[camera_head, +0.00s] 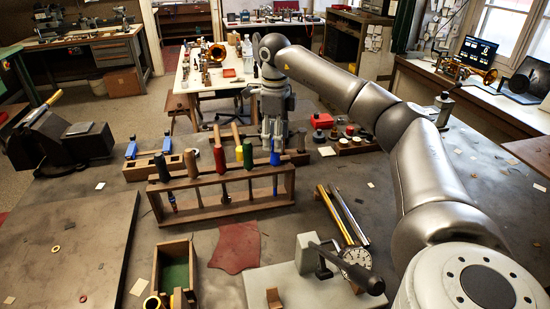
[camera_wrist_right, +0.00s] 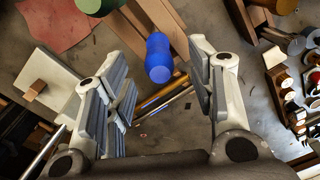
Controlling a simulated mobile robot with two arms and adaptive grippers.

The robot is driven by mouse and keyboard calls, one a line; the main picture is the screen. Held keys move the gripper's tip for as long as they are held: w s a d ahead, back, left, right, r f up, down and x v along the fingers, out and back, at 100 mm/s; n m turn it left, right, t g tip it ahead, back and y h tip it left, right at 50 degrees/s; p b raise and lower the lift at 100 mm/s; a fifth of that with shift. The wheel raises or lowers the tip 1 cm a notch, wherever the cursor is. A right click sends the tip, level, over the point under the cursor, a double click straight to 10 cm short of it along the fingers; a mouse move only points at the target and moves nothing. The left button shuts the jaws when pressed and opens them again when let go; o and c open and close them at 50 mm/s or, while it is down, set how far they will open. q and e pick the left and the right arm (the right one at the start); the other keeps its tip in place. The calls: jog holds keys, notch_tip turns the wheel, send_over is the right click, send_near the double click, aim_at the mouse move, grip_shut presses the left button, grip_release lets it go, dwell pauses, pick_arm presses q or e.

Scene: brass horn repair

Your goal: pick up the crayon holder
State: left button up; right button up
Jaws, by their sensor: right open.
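I see nothing that I can name for sure as the crayon holder. A wooden rack (camera_head: 240,212) stands on the workbench and holds upright tools with dark, red, green, yellow and blue handles. The blue handle (camera_head: 275,159) is at the rack's right end. My right gripper (camera_head: 272,146) is open, pointing down just above and behind that end. In the right wrist view, the blue handle (camera_wrist_right: 158,57) shows between the spread fingers of my right gripper (camera_wrist_right: 158,72), and nothing is gripped. My left gripper is not in view.
A vise (camera_head: 62,137) is at the left. A tray of small jars (camera_head: 350,140) is behind right.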

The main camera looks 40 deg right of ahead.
aim_at(275, 155)
jog(key=shift+d+f, duration=0.1)
jog(key=shift+f, duration=0.6)
notch_tip(275, 155, down, 4)
jog(key=shift+f+p, duration=0.2)
jog(key=shift+p, duration=0.85)
jog(key=shift+f, duration=0.35)
jog(key=shift+c, duration=0.4)
grip_shut()
jog(key=shift+r, duration=0.1)
